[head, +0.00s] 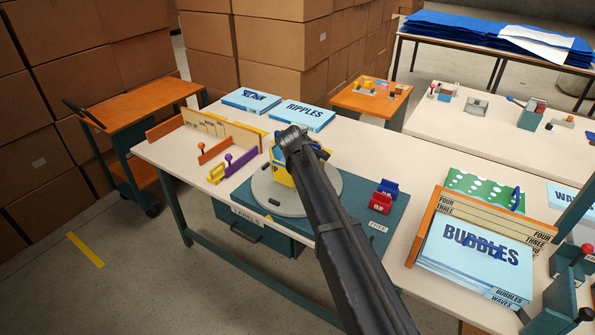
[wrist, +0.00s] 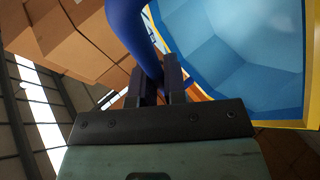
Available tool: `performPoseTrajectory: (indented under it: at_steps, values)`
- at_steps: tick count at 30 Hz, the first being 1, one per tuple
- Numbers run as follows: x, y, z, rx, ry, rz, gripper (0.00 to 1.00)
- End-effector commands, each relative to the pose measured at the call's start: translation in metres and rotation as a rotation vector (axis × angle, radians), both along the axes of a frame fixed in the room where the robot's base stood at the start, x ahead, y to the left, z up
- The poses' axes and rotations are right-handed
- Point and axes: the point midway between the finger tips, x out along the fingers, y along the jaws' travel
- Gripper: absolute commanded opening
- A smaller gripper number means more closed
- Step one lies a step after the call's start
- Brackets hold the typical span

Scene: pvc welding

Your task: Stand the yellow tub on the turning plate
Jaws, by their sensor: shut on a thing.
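The yellow tub (head: 281,168) shows in the head view over the grey turning plate (head: 266,196), partly hidden by my arm. I cannot tell whether its base touches the plate. In the wrist view the tub's yellow rim (wrist: 268,124) and light blue inside fill the right side. My gripper (wrist: 156,84) is shut on a blue handle (wrist: 128,30) beside the tub's rim. In the head view my gripper is mostly hidden behind my own arm.
The plate lies on a dark teal mat (head: 345,212). Orange and yellow fixtures (head: 215,152) stand to the left. Light blue stacks (head: 302,115) lie behind. A sheet rack (head: 470,250) is at the right.

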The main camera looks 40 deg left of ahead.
Motion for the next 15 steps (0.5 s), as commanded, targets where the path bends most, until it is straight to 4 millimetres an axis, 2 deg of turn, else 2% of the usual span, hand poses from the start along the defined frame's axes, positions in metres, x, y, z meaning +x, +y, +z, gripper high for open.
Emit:
performPoseTrajectory:
  at_steps: [1, 5, 11, 15]
  values:
    - [0.0, 0.0, -0.008, 0.0, 0.0, 0.0, 0.0]
    - [0.0, 0.0, -0.008, 0.0, 0.0, 0.0, 0.0]
    - [0.0, 0.0, -0.05, 0.0, 0.0, 0.0, 0.0]
    - [0.0, 0.0, -0.046, 0.0, 0.0, 0.0, 0.0]
